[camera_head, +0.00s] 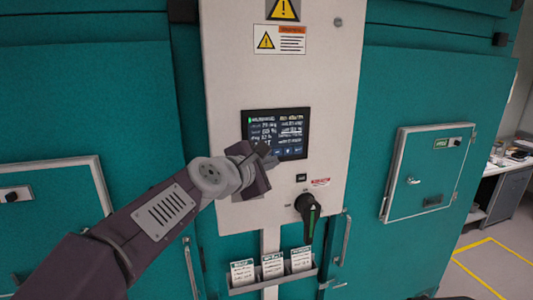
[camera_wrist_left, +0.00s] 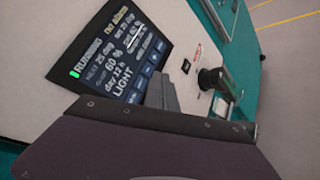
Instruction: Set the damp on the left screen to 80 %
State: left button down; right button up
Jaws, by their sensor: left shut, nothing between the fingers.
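The dark screen (camera_head: 290,130) is on the pale panel between teal doors. It also shows, tilted, in the left wrist view (camera_wrist_left: 108,50). There it reads RUNNING, no alarm, 25 deg, 60 %, day 12 h and LIGHT. A box outlines the set value on the 60 % line; its digits are too blurred to read surely. A row of small blue buttons runs along the screen's lower edge. My left gripper (camera_head: 268,160) is shut and empty, its tips at the screen's lower left; I cannot tell whether they touch. Its fingers (camera_wrist_left: 160,94) hide part of the button row. My right gripper is not in view.
Below the screen are a black and green rotary handle (camera_head: 308,212) and a rack of cards (camera_head: 272,282). Warning labels (camera_head: 279,40) are above. A small hatch (camera_head: 428,172) is on the right door. A desk (camera_head: 505,170) stands far right beside clear floor.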

pick_arm(q)
jog(key=s, duration=0.2)
jog(key=shift+s+d+p, duration=0.35)
jog(key=shift+d, duration=0.05)
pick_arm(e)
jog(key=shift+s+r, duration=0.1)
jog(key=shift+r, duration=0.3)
pick_arm(q)
jog(key=shift+w, duration=0.1)
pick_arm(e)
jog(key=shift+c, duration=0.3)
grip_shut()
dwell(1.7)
